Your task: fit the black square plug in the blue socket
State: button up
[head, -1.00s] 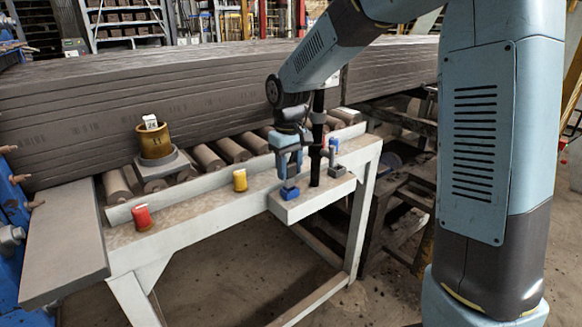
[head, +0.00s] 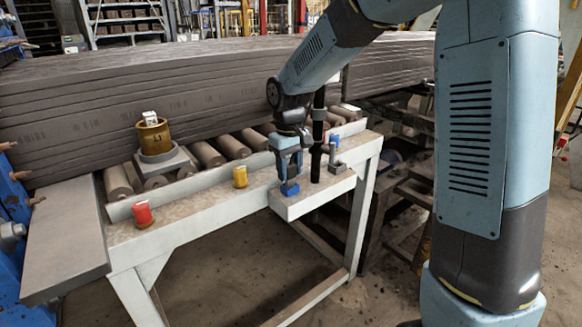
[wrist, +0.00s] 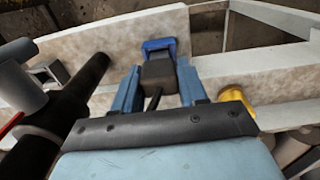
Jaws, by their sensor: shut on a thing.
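My gripper (wrist: 160,84) is shut on the black square plug (wrist: 158,73), which has a dark cable (wrist: 153,102) trailing back between the fingers. The blue socket (wrist: 158,45) is straight ahead of the plug in the wrist view, its blue rim showing around the plug's far end. I cannot tell how deep the plug sits, or whether it is in at all. In the head view my gripper (head: 287,170) points down, just above the blue socket (head: 289,188) on the pale ledge. The plug is too hidden there to make out.
A black upright post (head: 317,140) stands close to the right of my gripper. A grey bracket (head: 336,166) is beyond it. Rollers (head: 208,154) lie behind.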

jog(key=shift+f, duration=0.55)
jog(key=o, duration=1.1)
jog(key=shift+o, duration=0.2)
jog(key=shift+r, duration=0.1)
notch_tip(320, 180, up, 14)
jog(key=shift+f, duration=0.25)
jog(key=shift+s, duration=0.1)
